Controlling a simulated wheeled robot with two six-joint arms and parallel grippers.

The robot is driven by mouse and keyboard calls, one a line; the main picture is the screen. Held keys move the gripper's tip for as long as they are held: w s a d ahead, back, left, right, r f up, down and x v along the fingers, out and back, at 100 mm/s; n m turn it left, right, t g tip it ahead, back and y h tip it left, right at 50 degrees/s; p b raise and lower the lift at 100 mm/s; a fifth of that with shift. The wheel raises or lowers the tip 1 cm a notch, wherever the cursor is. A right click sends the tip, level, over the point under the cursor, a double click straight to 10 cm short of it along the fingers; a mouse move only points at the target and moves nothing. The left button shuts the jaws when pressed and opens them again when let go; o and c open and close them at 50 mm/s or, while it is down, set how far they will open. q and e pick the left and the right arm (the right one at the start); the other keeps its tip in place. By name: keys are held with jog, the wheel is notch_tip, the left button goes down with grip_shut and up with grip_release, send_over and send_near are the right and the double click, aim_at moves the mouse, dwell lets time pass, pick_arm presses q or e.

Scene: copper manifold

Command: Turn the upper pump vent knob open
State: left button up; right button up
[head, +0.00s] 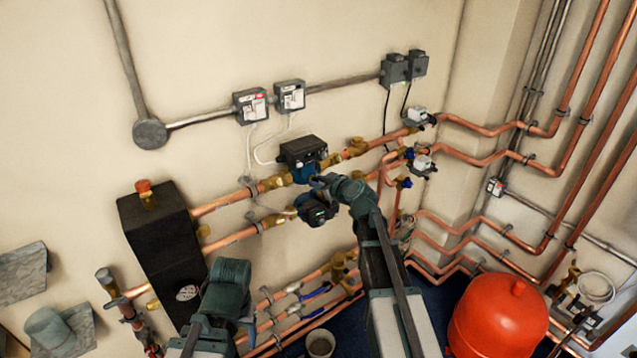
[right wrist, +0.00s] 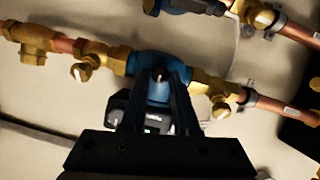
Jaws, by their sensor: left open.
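The upper pump (head: 304,172) has a blue body and a dark control box, and sits in the upper brass-and-copper line on the wall. It also shows in the right wrist view (right wrist: 150,66). A small dark round knob (right wrist: 160,75) shows on its blue body, between my right gripper's fingertips. My right gripper (head: 322,182) is at this pump, with its two fingers apart on either side of the knob; whether they touch it I cannot tell. The lower pump (head: 317,208) is just below. My left gripper (head: 232,270) is open and empty, low in front of the pipes.
A black box (head: 160,235) stands left of the pumps. Brass valves (head: 356,148) and small actuators (head: 423,163) are to the right. A red tank (head: 498,318) and a bucket (head: 320,343) are below. The wall above the conduit is clear.

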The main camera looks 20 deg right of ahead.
grip_shut()
jog(key=shift+w+d+m+g+y, duration=0.1)
jog(key=shift+m+g+y, duration=0.05)
jog(key=shift+m+y, duration=0.4)
jog(key=shift+d+m+g+y, duration=0.15)
jog(key=shift+m+y, duration=0.2)
jog(key=shift+m, duration=0.3)
jog(key=shift+d+f+m+y+b, duration=0.15)
jog(key=shift+m+y+b, duration=1)
jog(key=shift+m, duration=0.6)
jog(key=shift+d+f+m+y+b, duration=0.1)
jog(key=shift+f+m+y+b, duration=0.1)
jog(key=shift+m+y+b, duration=1)
jog(key=shift+d+f+m+y+b, duration=0.15)
jog(key=shift+m+y+b, duration=0.5)
jog(key=shift+m+b, duration=1.2)
jog(key=shift+a+m+p, duration=0.1)
jog(key=shift+m+p, duration=0.3)
jog(key=shift+m, duration=0.1)
